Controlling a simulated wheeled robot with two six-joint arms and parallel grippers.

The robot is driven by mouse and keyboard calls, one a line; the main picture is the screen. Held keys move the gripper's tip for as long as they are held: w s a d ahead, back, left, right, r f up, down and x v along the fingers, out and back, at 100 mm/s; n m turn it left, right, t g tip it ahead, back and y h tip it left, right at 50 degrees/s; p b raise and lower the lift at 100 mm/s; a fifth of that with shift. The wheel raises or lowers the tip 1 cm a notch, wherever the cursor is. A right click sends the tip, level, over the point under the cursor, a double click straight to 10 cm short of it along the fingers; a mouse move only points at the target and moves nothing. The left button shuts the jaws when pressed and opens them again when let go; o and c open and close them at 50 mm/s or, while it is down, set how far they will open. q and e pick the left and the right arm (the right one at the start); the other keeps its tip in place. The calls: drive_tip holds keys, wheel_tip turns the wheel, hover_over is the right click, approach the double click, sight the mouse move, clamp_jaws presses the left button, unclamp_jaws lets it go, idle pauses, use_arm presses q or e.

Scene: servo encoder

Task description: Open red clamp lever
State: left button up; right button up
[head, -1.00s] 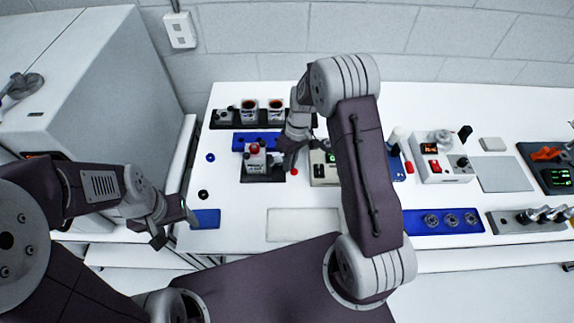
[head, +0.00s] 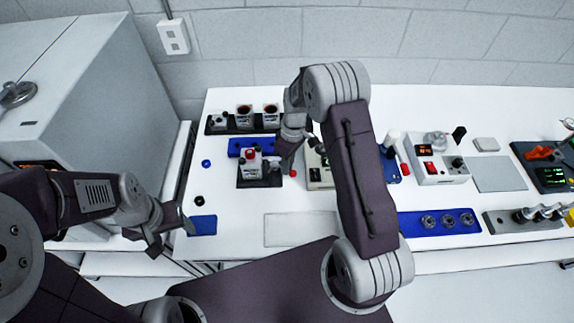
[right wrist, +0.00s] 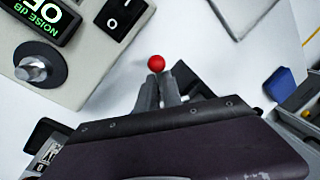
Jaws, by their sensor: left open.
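The red ball knob (head: 293,173), which seems to be the clamp lever's end, shows beside the dark fixture (head: 246,182) on the bench. A white block with a red top (head: 251,159) stands on that fixture. In the right wrist view the red ball (right wrist: 156,63) is just past the fingertips. My right gripper (head: 287,163) points down close to the ball, its fingers (right wrist: 158,88) near each other; whether they grip anything is unclear. The lever's shaft is hidden. My left gripper (head: 170,236) is open and empty near the bench's left front corner.
A cream box with a green display (head: 317,174) stands right of the fixture, partly behind my right arm. A blue strip (head: 242,146) and a dark rack with cups (head: 228,127) are behind it. A pale mat (head: 300,229) lies bare in front.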

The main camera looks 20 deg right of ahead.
drive_tip(key=shift+o, duration=1.2)
wheel_tip(320, 180, up, 9)
drive_tip(key=w+d, duration=0.1)
drive_tip(key=shift+d+b, duration=0.2)
drive_tip(key=shift+b, duration=0.25)
drive_tip(key=s+a+r+t, duration=0.1)
drive_tip(key=s+a+r, duration=0.1)
drive_tip(key=s+r, duration=0.45)
drive_tip(key=s+d+f+m+t+h, duration=0.1)
drive_tip(key=s+f+m, duration=0.6)
drive_tip(key=s, duration=0.3)
drive_tip(key=shift+s+d+f+m+t, duration=0.2)
drive_tip(key=shift+d+m+t, duration=0.15)
drive_tip(key=shift+m, duration=0.35)
